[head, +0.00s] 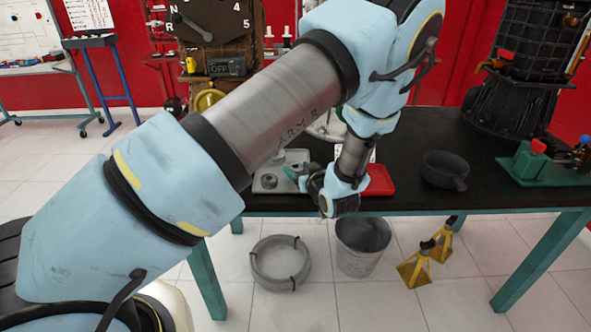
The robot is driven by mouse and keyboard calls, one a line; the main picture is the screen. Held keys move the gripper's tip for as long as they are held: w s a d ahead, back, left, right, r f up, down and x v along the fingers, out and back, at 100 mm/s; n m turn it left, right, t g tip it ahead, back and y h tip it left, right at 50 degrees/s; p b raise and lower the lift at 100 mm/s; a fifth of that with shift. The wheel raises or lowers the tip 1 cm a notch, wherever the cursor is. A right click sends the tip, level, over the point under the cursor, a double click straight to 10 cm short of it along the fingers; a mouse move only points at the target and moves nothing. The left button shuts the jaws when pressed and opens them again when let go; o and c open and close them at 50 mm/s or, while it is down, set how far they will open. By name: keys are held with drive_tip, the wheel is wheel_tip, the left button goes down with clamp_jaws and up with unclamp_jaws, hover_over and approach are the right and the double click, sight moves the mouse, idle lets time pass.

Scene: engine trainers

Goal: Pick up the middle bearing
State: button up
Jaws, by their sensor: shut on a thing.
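My gripper (291,174) is at the right part of a pale grey tray (262,188) on the black bench, its jaws pointing left. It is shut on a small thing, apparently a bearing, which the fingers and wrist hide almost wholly. A grey ring-shaped bearing (268,181) lies in the tray, to the left of the fingertips. I cannot make out other bearings, and I cannot tell whether the held one is the middle one or whether it touches the tray.
A red tray (379,181) lies right of my wrist on the bench (420,202). A black pan (444,168) and a green fixture (541,168) stand further right. Bench space around the pan is clear.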

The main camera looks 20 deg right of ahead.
clamp_jaws()
